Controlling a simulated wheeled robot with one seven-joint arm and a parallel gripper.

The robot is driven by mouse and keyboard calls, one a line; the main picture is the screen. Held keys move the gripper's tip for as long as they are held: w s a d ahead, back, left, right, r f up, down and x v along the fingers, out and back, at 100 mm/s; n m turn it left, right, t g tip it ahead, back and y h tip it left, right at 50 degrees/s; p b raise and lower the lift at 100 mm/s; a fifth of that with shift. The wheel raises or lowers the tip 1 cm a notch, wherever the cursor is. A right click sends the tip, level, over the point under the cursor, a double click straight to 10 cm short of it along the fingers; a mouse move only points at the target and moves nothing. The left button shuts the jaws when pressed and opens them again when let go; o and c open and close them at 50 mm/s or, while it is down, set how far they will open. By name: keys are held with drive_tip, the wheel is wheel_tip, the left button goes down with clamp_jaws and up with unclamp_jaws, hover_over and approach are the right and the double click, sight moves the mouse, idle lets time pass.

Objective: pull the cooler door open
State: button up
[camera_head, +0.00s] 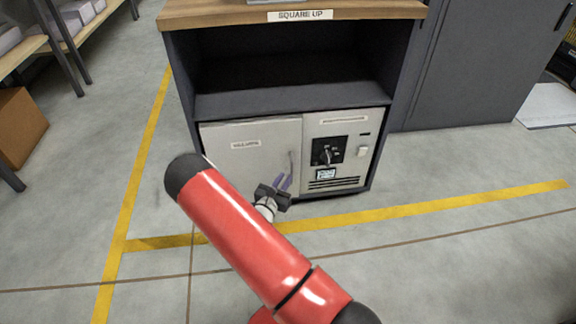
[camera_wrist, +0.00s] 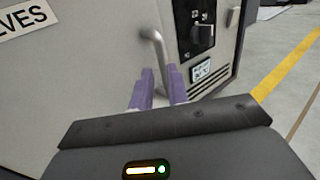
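The cooler door (camera_head: 250,140) is the pale left panel in the lower part of a dark cabinet, with a small label on it. It looks shut, flush beside the control panel. Its upright bar handle (camera_head: 291,163) is near its right edge; the handle also shows in the wrist view (camera_wrist: 155,45). My gripper (camera_head: 283,183) has purple fingers, which point at the lower part of the handle. In the wrist view the fingers (camera_wrist: 163,83) stand apart with a narrow gap. The handle's lower end is at the fingertips; contact cannot be told.
A control panel (camera_head: 335,150) with a dark knob is right of the door. An open dark shelf (camera_head: 290,75) lies above, under a wooden top (camera_head: 380,9). A grey cabinet (camera_head: 470,70) stands right. The floor in front is clear, with yellow lines.

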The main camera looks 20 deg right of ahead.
sight(292, 181)
drive_tip(key=x, duration=0.6)
drive_tip(key=shift+w+d, duration=0.2)
drive_tip(key=shift+d, duration=0.15)
clamp_jaws()
